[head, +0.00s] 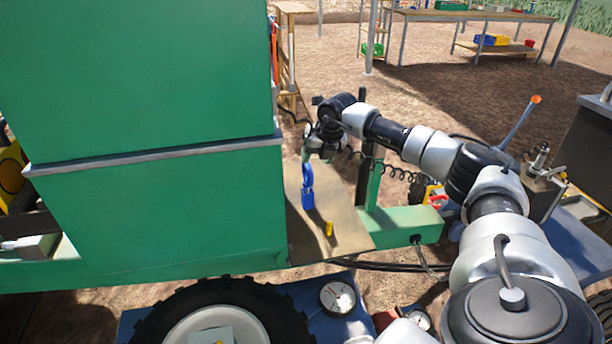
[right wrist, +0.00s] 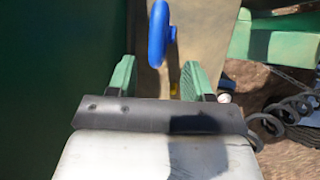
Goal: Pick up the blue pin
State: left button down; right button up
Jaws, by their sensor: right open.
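The blue pin (head: 308,190) has a ring-shaped top and stands on the tan platform (head: 345,232) beside the green machine. My right gripper (head: 312,155) is just above and behind the pin in the head view; its fingertips are hard to make out there. In the right wrist view, its green fingers (right wrist: 159,72) are open with nothing held between them. The blue ring (right wrist: 157,32) shows just past the fingertips, between their lines and nearer the left finger. The pin's lower part is hidden in that view. My left gripper is not in view.
The large green machine wall (head: 150,205) stands close on the left of the pin. A small yellow piece (head: 329,228) stands on the platform in front of it. A green beam (head: 405,223) and post lie to the right, with a coiled black cable near my wrist.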

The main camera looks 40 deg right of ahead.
aim_at(310, 167)
jog(key=x, duration=0.4)
jog(key=p+x, duration=0.1)
jog(key=x, duration=0.1)
jog(key=shift+a, duration=0.3)
jog(key=shift+s, duration=0.1)
jog(key=shift+c, duration=0.3)
jog(key=shift+r, duration=0.1)
grip_shut()
